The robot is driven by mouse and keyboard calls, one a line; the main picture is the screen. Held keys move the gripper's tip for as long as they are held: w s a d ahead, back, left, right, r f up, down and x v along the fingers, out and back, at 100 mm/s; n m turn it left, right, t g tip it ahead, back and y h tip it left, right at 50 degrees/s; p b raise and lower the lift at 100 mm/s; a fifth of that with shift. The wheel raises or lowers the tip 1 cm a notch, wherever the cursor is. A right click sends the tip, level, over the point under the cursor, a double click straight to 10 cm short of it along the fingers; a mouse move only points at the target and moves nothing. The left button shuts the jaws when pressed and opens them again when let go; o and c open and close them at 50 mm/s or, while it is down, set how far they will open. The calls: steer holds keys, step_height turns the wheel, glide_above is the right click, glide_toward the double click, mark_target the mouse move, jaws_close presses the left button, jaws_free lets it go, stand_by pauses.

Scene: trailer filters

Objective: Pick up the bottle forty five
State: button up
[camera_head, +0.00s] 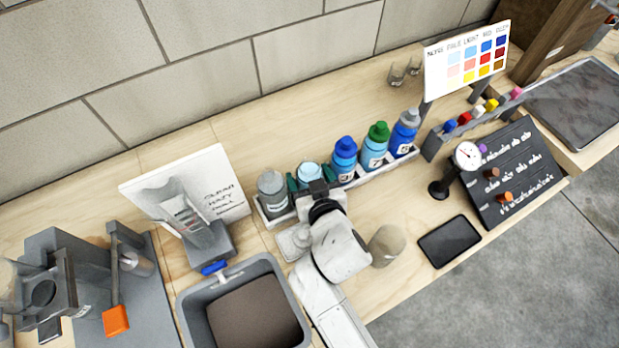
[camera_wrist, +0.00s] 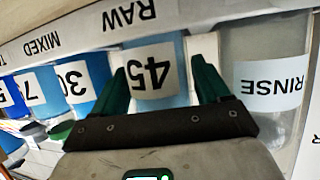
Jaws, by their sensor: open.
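The bottle forty-five (camera_wrist: 152,62) is pale blue with a white label reading 45, upside down in the wrist view. In the head view its light-blue top (camera_head: 309,171) shows behind my gripper (camera_head: 313,185), which hides its lower part. My gripper (camera_wrist: 163,78) is open, with one dark green finger on each side of the bottle. I cannot tell whether either finger touches it. The bottle stands in a white rack (camera_head: 387,166) in a row with other bottles.
A clear grey RINSE bottle (camera_wrist: 268,85) stands close on one side, and a blue bottle labelled 30 (camera_wrist: 78,82) on the other. More blue bottles (camera_head: 375,150) continue the row. A grey bin (camera_head: 190,312), a beige cup (camera_head: 387,245) and a black tablet (camera_head: 450,241) are nearby.

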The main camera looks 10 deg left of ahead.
steer(key=shift+c, duration=0.3)
steer(key=c, duration=0.9)
steer(key=shift+r, duration=0.1)
steer(key=shift+c, duration=0.5)
